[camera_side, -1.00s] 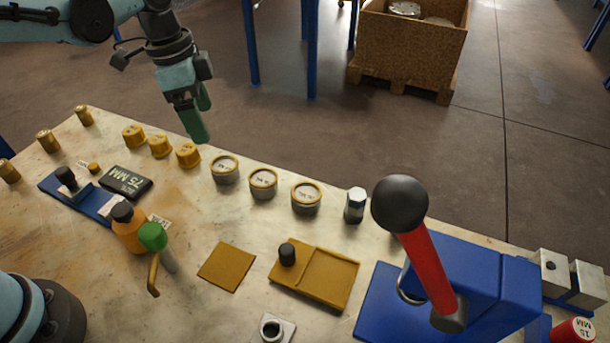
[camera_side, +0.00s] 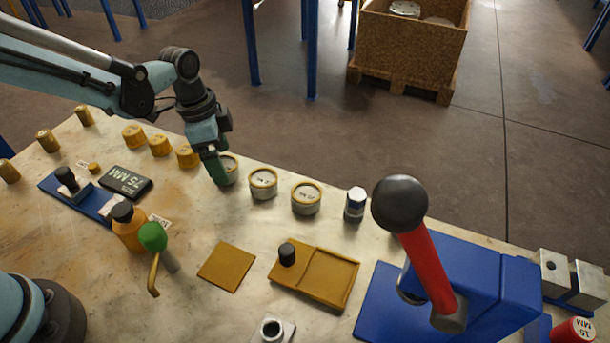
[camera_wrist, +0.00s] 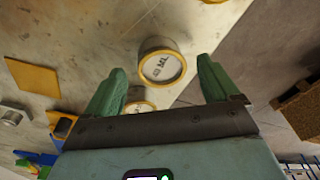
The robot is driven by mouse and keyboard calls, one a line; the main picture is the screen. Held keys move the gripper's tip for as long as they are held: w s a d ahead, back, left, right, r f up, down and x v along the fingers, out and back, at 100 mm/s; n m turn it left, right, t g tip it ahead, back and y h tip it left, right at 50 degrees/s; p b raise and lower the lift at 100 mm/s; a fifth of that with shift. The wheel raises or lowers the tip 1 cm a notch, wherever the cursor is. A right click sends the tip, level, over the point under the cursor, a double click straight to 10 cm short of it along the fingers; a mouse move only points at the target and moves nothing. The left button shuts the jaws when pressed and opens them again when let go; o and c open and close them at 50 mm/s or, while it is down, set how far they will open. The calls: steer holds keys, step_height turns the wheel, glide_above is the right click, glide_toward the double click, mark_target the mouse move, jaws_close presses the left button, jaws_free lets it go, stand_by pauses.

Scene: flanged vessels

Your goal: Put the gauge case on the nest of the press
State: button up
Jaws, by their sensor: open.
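Three round grey cases with yellow rims and white printed faces stand in a row along the far table edge. The left case (camera_side: 230,166) is partly hidden by my gripper (camera_side: 215,176), which is open and low over it. In the wrist view this case (camera_wrist: 161,66) shows between the spread green fingers, with nothing gripped. The middle case (camera_side: 262,184) also shows partly behind my gripper body in the wrist view (camera_wrist: 140,106). The right case (camera_side: 306,199) stands free. The blue press (camera_side: 480,285) is at right; its nest area is partly hidden by the red lever (camera_side: 428,270).
Brass caps (camera_side: 160,146) stand left of the cases. A yellow tray (camera_side: 328,275) with a black knob and a yellow pad (camera_side: 227,266) lie in front. An orange bottle (camera_side: 130,230) stands at left.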

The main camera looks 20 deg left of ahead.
steer(key=shift+d+f, duration=0.1)
steer(key=shift+f, duration=0.7)
steer(key=c, duration=1.4)
steer(key=shift+r, duration=0.1)
